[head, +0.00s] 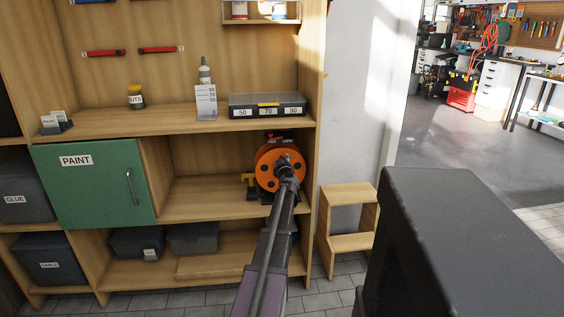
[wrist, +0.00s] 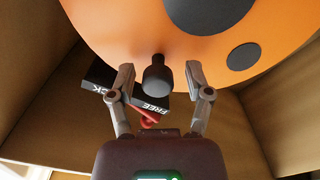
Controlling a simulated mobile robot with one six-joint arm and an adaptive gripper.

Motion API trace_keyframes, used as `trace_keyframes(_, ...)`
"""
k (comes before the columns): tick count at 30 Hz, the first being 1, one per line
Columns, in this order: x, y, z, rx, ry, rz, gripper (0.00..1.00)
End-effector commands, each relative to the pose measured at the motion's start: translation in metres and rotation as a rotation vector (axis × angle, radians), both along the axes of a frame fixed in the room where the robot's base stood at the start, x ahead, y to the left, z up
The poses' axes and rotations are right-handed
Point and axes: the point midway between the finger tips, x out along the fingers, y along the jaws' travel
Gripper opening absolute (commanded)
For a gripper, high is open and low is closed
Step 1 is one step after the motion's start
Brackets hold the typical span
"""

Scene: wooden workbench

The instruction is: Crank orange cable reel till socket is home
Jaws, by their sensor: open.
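The orange cable reel (head: 265,170) stands on the middle shelf of the workbench, with my arm in front of its right part. Its orange disc with dark round spots fills the top of the wrist view (wrist: 130,30). A black crank knob (wrist: 157,76) sticks out from the disc. My gripper (wrist: 157,75) is open, with one finger on each side of the knob and visible gaps between. Behind it is a black block with white letters, "FREE" legible (wrist: 150,105), and a red lever (wrist: 148,119). The socket cannot be clearly made out.
The shelf's right wall is close to the reel. Left of it, the shelf (head: 195,200) is bare up to the green PAINT door (head: 95,185). A wooden step stool (head: 348,225) stands right of the bench.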

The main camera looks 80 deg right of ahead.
Motion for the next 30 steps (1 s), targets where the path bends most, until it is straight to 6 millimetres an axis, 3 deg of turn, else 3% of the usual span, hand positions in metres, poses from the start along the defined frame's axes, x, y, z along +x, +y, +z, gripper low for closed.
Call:
trace_keyframes(8, -0.005, 0.020, 0.000, 0.000, 0.000, -0.001, 0.65)
trace_keyframes(21, -0.020, 0.087, 0.000, 0.000, 0.000, -0.001, 0.65)
trace_keyframes(30, -0.027, 0.114, 0.000, 0.001, 0.000, -0.001, 0.65)
